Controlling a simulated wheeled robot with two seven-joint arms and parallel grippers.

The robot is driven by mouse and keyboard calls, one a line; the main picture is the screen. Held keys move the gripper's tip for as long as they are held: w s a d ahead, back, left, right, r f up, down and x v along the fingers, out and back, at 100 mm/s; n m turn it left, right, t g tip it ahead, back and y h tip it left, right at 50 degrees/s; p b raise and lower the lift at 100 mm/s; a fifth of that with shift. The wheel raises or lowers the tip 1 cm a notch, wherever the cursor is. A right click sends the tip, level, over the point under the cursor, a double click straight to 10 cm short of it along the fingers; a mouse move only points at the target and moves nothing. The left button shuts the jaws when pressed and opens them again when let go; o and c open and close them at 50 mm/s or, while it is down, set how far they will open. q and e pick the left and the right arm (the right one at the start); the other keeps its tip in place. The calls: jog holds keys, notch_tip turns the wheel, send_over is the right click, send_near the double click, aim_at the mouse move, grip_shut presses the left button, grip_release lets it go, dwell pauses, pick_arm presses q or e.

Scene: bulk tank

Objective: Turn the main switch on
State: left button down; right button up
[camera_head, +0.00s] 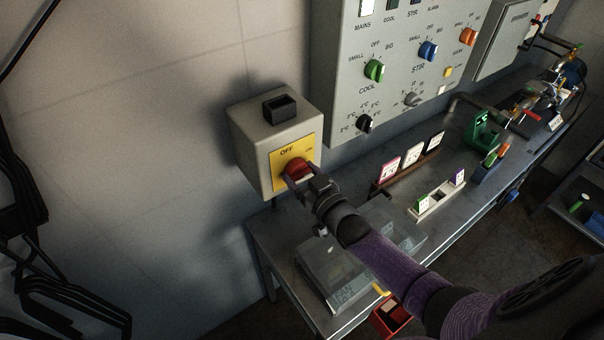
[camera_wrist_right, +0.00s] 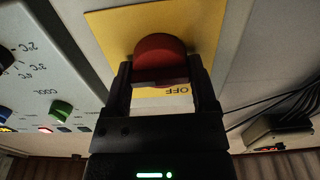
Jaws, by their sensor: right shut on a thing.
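The main switch is a red knob (camera_head: 297,168) on a yellow plate (camera_head: 284,163), marked OFF, on the front of a grey box (camera_head: 251,159) on the wall. In the right wrist view the red knob (camera_wrist_right: 160,58) sits between the fingertips, with the word OFF just below it. My right gripper (camera_head: 299,181) is shut on the red knob, its fingers on either side of it. The gripper hides part of the knob and plate in the head view, so I cannot tell the knob's exact angle. My left gripper is not in view.
A control panel (camera_head: 345,90) with coloured knobs hangs right of the switch box. A red bin (camera_head: 391,318) is near the bench's front edge.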

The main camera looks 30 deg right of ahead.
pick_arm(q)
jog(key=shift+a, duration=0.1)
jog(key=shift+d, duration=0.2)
pick_arm(e)
jog(key=o, duration=0.9)
jog(key=shift+c, duration=0.2)
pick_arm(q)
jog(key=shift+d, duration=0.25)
pick_arm(e)
jog(key=o, duration=0.3)
jog(key=shift+s, duration=0.35)
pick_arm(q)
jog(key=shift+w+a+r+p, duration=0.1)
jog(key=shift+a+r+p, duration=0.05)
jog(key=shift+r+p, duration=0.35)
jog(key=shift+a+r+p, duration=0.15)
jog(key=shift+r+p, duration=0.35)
pick_arm(e)
jog(key=s+d, duration=0.1)
jog(key=s, duration=0.8)
jog(key=shift+d, duration=0.2)
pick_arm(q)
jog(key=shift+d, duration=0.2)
